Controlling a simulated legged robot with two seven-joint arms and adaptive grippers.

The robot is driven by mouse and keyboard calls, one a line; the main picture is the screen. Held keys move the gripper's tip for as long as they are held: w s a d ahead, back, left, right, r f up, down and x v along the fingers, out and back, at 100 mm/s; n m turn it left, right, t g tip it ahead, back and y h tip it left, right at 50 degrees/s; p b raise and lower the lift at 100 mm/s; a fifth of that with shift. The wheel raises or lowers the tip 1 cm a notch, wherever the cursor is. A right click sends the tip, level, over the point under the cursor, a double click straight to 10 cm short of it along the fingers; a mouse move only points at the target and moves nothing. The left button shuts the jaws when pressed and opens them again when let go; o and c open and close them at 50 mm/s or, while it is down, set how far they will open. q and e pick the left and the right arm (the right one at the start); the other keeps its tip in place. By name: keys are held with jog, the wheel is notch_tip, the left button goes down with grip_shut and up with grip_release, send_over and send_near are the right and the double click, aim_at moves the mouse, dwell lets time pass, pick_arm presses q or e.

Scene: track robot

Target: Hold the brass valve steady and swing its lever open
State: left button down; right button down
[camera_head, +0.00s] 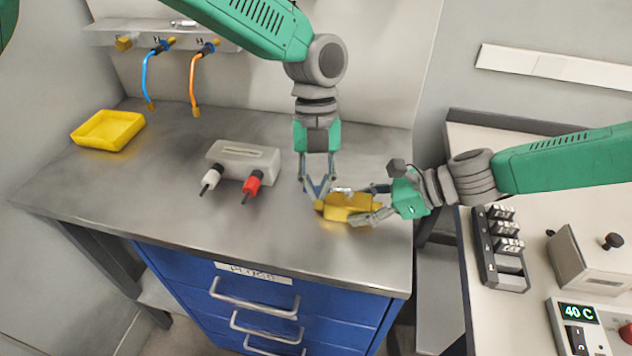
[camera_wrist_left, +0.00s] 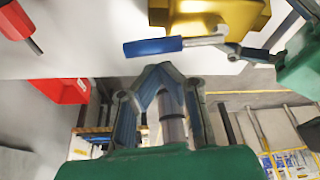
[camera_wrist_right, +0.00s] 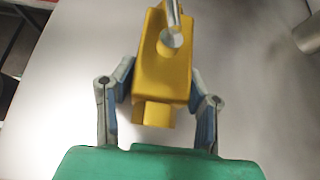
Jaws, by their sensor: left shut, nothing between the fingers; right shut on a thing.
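The brass valve (camera_head: 347,209) lies near the bench's front right corner. My right gripper (camera_head: 377,203) reaches in from the right and is shut on the valve's sides. In the right wrist view the yellow valve body (camera_wrist_right: 165,75) sits between its fingers. The valve's lever (camera_wrist_left: 205,41) has a blue handle (camera_wrist_left: 155,47) and runs roughly along the body, pointing away from my right gripper. My left gripper (camera_head: 316,194) comes down from above, shut and empty. In the left wrist view its fingertips (camera_wrist_left: 160,68) meet close to the blue handle; whether they touch it I cannot tell.
A grey box (camera_head: 243,160) with red and white plugs stands left of my left gripper. A yellow tray (camera_head: 108,130) is at the bench's far left. Blue and orange hoses (camera_head: 194,80) hang at the back. A second bench with a 40 C display (camera_head: 578,312) stands right.

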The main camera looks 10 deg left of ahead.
pick_arm(q)
jog(key=shift+s+d+r, duration=0.15)
jog(key=shift+s+d, duration=0.05)
jog(key=shift+s, duration=0.2)
notch_tip(320, 180, up, 11)
jog(key=shift+w+r, duration=0.15)
jog(key=shift+w, duration=0.15)
pick_arm(e)
jog(key=c, duration=0.8)
grip_release()
jog(key=shift+d, duration=0.1)
